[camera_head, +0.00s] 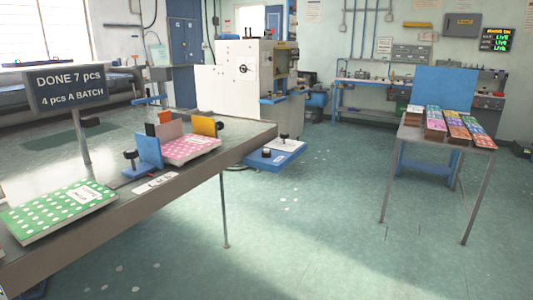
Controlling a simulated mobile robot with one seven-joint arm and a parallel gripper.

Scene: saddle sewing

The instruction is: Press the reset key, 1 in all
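No key marked as reset can be made out. A dark sign (70,88) on a post at the left reads "DONE 7 pcs" and "4 pcs A BATCH". A large pale machine (255,75) stands at the back centre, with a dark round knob on its front. A low blue plate (275,155) with small dark knobs sits in front of it, beyond the near table's edge. Any small keys on the machine are too small to tell. My gripper is not in view.
The long near table (120,215) fills the left. It carries a green dotted booklet (62,212) and a pink dotted one (190,148) among blue and orange blocks. A small table (412,131) with coloured stacks stands right. The floor between is clear.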

